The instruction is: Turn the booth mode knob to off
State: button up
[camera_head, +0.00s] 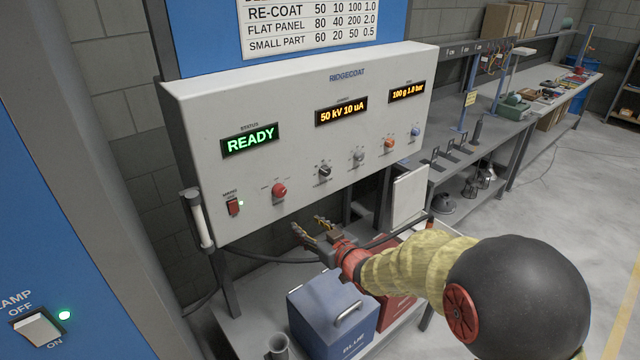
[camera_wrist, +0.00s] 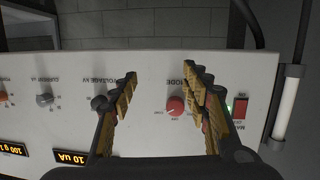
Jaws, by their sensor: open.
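The control panel (camera_head: 300,150) is a light grey box with displays, the left one reading READY in green. The red mode knob (camera_head: 279,190) sits low on its left part. In the wrist view the picture is upside down, and the red knob (camera_wrist: 175,106) lies between the open fingers, nearer the right one, under the word MODE. My gripper (camera_head: 314,226) is open and empty, below and to the right of the red knob in the head view. In the wrist view my gripper (camera_wrist: 160,82) faces the panel, apart from the knob. The knob's exact setting is too small to read.
A black knob (camera_head: 325,171) is right of the red one, with grey, orange and blue knobs further right. A red rocker switch (camera_head: 233,207) and a white tube (camera_head: 197,218) are at left. A blue box (camera_head: 333,312) stands below my gripper.

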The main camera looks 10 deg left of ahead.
aim_at(282, 194)
notch_tip(282, 194, up, 7)
jog(key=s+a+y, duration=0.1)
jog(key=a+y, duration=0.1)
jog(key=y, duration=0.1)
jog(key=shift+n+t, duration=0.3)
jog(key=shift+t, duration=0.1)
jog(key=x, duration=0.8)
jog(key=shift+c, duration=1.4)
jog(key=shift+f, duration=0.1)
jog(key=c, duration=0.7)
jog(key=shift+c, duration=0.9)
